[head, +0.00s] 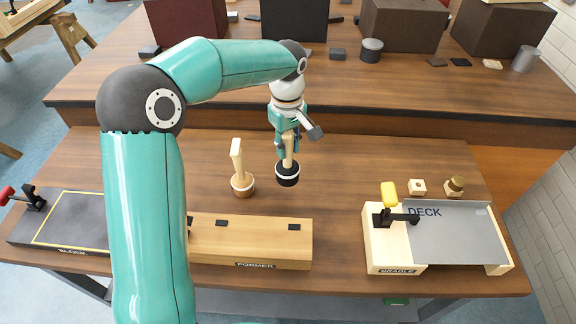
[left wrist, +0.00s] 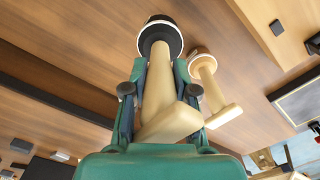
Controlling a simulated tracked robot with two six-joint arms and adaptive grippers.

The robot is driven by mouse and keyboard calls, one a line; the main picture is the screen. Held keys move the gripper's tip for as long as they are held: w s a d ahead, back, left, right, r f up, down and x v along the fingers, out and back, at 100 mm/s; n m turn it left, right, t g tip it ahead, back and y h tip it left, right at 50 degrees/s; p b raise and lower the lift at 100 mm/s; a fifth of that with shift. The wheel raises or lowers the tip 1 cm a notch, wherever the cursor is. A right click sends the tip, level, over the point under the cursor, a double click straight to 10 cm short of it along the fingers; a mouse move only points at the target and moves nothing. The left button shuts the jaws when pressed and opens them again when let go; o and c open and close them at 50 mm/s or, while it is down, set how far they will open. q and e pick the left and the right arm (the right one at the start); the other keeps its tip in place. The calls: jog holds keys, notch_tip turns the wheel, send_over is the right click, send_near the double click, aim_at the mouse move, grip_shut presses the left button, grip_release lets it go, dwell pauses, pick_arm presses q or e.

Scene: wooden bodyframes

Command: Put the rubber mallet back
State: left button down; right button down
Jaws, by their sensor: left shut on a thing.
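The rubber mallet has a black head (head: 288,175) with a pale band and a light wooden handle. It is upright, head down, over the middle of the near bench. My left gripper (head: 288,148) is shut on its handle from above. In the left wrist view the handle (left wrist: 158,85) runs between the two fingers, with the black head (left wrist: 160,37) beyond them. I cannot tell whether the head touches the bench. A second mallet with a brown, pale-banded head (head: 242,184) stands head down just left of it, apart from it.
The wooden block marked FORMER (head: 270,238) lies in front. A board marked BLOCK (head: 70,222) with a red-handled clamp is at left. A cradle (head: 385,255) with a grey DECK plate (head: 455,235) and yellow-handled clamp is at right. Bench between mallet and cradle is clear.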

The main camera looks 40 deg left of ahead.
aim_at(288, 166)
pick_arm(q)
jog(key=shift+s+f+p, duration=0.1)
jog(key=shift+f+p, duration=0.2)
jog(key=shift+f, duration=3.4)
jog(key=shift+f, duration=0.2)
jog(key=c, duration=0.9)
grip_release()
jog(key=shift+r, duration=0.1)
jog(key=shift+r, duration=0.1)
notch_tip(288, 166, up, 12)
jog(key=shift+b, duration=0.4)
